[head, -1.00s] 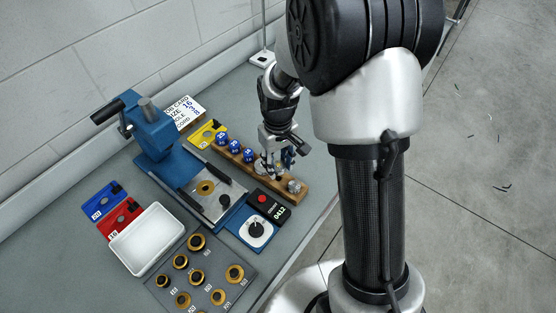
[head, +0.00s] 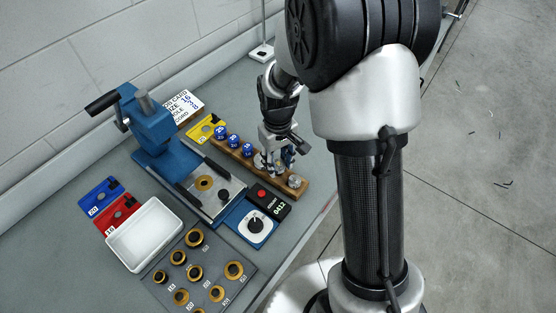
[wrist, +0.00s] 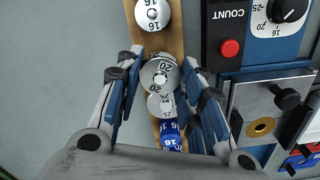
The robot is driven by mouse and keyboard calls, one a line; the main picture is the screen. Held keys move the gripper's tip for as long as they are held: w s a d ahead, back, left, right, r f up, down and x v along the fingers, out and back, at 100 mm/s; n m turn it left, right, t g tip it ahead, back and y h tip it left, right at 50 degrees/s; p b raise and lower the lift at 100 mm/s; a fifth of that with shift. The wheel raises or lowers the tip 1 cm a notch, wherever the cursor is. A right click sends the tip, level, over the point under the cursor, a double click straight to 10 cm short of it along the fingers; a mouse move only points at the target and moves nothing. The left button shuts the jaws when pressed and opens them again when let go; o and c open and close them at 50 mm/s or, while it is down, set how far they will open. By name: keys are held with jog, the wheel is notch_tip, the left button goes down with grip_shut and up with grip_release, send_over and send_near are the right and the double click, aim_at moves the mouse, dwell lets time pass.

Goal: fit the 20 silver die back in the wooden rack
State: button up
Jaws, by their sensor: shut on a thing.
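The wooden rack (head: 303,190) lies on the bench with a row of blue and silver dies; it also shows in the wrist view (wrist: 176,42). My gripper (head: 276,167) is over the rack's right part in the head view. In the wrist view my gripper (wrist: 161,72) has its fingers on both sides of the silver 20 die (wrist: 160,76) and is shut on it. The die is in line with the rack; I cannot tell whether it is seated. A silver 16 die (wrist: 152,12) stands beyond it and a silver 25 die (wrist: 160,104) is on the near side.
A blue 16 die (wrist: 170,130) is nearest the palm. The blue press (head: 155,135), count box (head: 272,201) and dial (head: 255,225) stand left of the rack. A white tray (head: 145,237) and a grey board of brass-coloured dies (head: 225,290) are farther left and front.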

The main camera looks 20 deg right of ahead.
jog(key=shift+f+b, duration=0.8)
jog(key=shift+f, duration=0.45)
jog(key=o, duration=1.4)
jog(key=shift+r, duration=0.1)
notch_tip(320, 180, up, 12)
jog(key=shift+f, duration=0.1)
